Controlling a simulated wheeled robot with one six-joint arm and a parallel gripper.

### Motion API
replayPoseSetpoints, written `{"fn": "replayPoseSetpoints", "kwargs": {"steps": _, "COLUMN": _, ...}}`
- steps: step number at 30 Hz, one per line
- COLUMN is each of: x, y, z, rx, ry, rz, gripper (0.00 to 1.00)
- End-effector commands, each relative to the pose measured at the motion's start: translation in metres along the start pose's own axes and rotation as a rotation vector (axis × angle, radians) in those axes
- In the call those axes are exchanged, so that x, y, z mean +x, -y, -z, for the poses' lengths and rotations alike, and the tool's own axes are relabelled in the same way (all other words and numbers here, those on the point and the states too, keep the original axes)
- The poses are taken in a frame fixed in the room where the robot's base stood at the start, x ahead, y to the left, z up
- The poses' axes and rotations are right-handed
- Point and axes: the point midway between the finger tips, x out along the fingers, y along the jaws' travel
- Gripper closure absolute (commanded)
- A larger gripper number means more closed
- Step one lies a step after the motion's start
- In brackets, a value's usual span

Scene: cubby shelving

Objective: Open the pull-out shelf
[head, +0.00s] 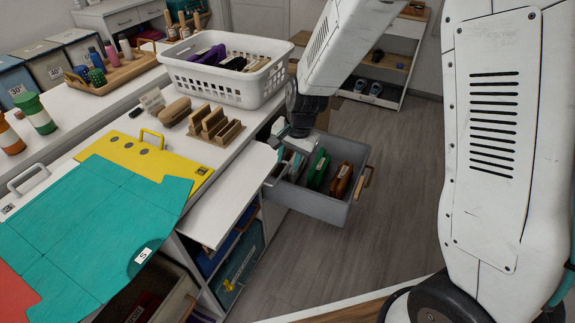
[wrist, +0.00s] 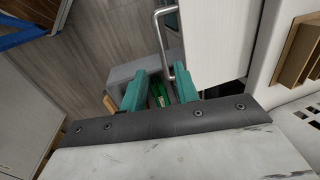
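The white pull-out shelf (head: 222,207) sticks out flat from the counter's front in the head view. In the wrist view its white panel (wrist: 212,45) fills the upper middle, with a silver U-shaped handle (wrist: 160,42) on its left edge. My gripper (head: 288,160) is at the shelf's far end, above the grey bin. In the wrist view my gripper (wrist: 161,75) is open, with two teal fingers apart. The handle's lower end appears between the fingertips, near the right finger. I cannot tell whether they touch.
A grey bin (head: 306,202) with several upright items stands below my gripper. Teal folding boards (head: 90,225) lie at the left. The floor (head: 340,255) at the right is clear.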

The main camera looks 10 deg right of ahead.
Motion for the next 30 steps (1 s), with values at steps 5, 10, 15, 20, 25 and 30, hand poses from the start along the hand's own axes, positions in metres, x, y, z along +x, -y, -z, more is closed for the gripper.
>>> {"fn": "replayPoseSetpoints", "kwargs": {"steps": 5, "x": -0.028, "y": -0.001, "z": 0.003, "rx": 0.004, "ry": -0.002, "rz": 0.002, "gripper": 0.69}}
{"fn": "replayPoseSetpoints", "kwargs": {"steps": 10, "x": -0.039, "y": -0.003, "z": 0.004, "rx": 0.007, "ry": -0.002, "rz": -0.001, "gripper": 0.69}}
{"fn": "replayPoseSetpoints", "kwargs": {"steps": 15, "x": -0.040, "y": -0.003, "z": 0.004, "rx": 0.007, "ry": -0.001, "rz": -0.002, "gripper": 0.69}}
{"fn": "replayPoseSetpoints", "kwargs": {"steps": 20, "x": -0.039, "y": -0.005, "z": 0.006, "rx": 0.013, "ry": -0.002, "rz": -0.002, "gripper": 0.70}}
{"fn": "replayPoseSetpoints", "kwargs": {"steps": 25, "x": -0.011, "y": -0.044, "z": 0.029, "rx": 0.116, "ry": 0.035, "rz": -0.051, "gripper": 0.70}}
{"fn": "replayPoseSetpoints", "kwargs": {"steps": 30, "x": 0.043, "y": -0.107, "z": 0.020, "rx": 0.573, "ry": 0.271, "rz": -0.132, "gripper": 0.70}}
